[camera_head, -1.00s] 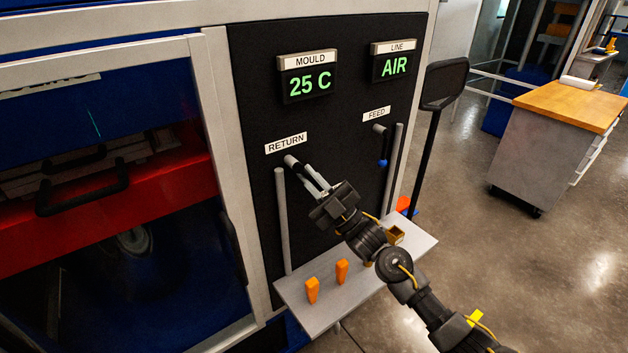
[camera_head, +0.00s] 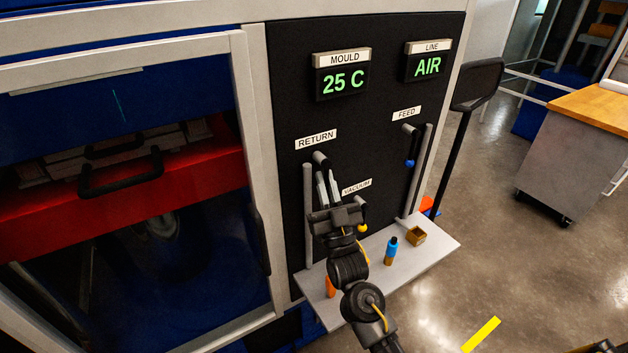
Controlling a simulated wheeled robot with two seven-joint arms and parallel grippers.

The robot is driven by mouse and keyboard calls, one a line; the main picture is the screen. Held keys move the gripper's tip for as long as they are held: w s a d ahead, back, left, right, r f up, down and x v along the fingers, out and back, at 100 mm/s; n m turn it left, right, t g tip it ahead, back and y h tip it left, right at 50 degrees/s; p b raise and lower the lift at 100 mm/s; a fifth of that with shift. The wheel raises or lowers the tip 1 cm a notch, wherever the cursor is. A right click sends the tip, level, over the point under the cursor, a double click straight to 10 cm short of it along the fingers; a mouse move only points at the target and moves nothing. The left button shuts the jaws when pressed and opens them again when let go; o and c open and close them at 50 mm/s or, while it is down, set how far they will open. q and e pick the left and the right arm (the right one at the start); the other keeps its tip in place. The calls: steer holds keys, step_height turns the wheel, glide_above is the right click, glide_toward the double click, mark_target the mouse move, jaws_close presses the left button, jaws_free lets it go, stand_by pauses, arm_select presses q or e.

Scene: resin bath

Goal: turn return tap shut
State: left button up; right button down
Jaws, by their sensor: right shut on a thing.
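The fingers and gripper body hide most of the handle. My left gripper is not in view.
The feed tap with its blue-tipped handle (camera_head: 410,162) is to the right. A yellow knob (camera_head: 362,228) sits below the VACUUM label (camera_head: 357,187). The grey shelf (camera_head: 440,245) below holds a blue-topped bottle (camera_head: 391,250), a small box (camera_head: 415,236) and an orange piece (camera_head: 330,287).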

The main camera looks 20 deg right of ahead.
steer(key=shift+h, duration=0.3)
steer(key=shift+r, duration=0.1)
steer(key=c, duration=1.5)
jaws_free()
